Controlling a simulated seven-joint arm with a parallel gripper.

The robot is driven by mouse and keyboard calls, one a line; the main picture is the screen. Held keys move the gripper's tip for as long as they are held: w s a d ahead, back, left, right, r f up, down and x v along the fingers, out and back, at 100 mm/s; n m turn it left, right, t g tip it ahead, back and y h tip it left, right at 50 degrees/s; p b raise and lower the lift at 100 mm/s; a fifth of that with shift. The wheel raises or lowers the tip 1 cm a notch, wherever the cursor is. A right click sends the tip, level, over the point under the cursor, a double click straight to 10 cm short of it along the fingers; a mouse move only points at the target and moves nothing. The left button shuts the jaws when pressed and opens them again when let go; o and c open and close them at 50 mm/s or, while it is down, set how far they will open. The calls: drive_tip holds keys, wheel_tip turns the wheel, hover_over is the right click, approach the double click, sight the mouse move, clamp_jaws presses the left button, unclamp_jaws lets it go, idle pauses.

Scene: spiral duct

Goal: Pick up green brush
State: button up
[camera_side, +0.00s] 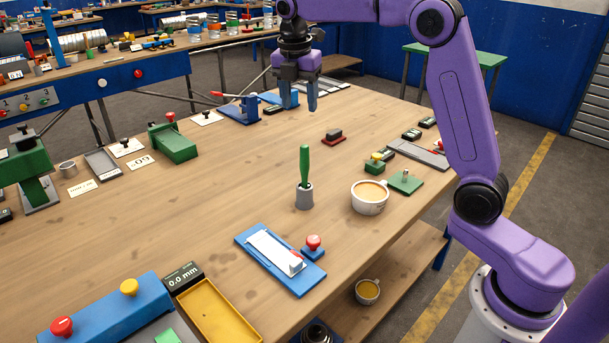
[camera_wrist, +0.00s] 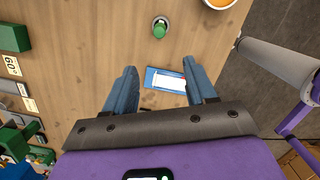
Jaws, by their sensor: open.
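The green brush (camera_side: 304,163) stands upright in a small grey cup (camera_side: 304,197) on the wooden table, handle up. In the wrist view the green brush (camera_wrist: 159,29) shows from above near the top centre, beyond the fingertips. My gripper (camera_side: 299,103) is open and empty, above the far part of the table, behind and higher than the brush. In the wrist view my gripper (camera_wrist: 162,78) shows its two blue fingers spread apart, with nothing between them but table and a blue fixture farther below. The brush's lower end is hidden in the cup.
A coffee cup (camera_side: 370,196) stands close to the right of the brush. A blue fixture with a white slide (camera_side: 270,250) and a red-knobbed block (camera_side: 313,246) lie in front. A green block (camera_side: 174,143) is at left. The table (camera_side: 235,185) left of the brush is clear.

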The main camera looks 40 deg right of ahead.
sight(304, 145)
drive_tip(key=f, duration=0.3)
drive_tip(key=d+f, duration=0.1)
drive_tip(key=f, duration=0.7)
drive_tip(key=shift+w+d+f, duration=0.15)
drive_tip(key=shift+w+d, duration=0.15)
drive_tip(key=f, duration=0.1)
drive_tip(key=d+f, duration=0.1)
drive_tip(key=f, duration=0.1)
drive_tip(key=shift+w+d+f, duration=0.15)
drive_tip(key=shift+w+f, duration=0.1)
drive_tip(key=shift+f, duration=0.75)
drive_tip(key=shift+c, duration=0.3)
clamp_jaws()
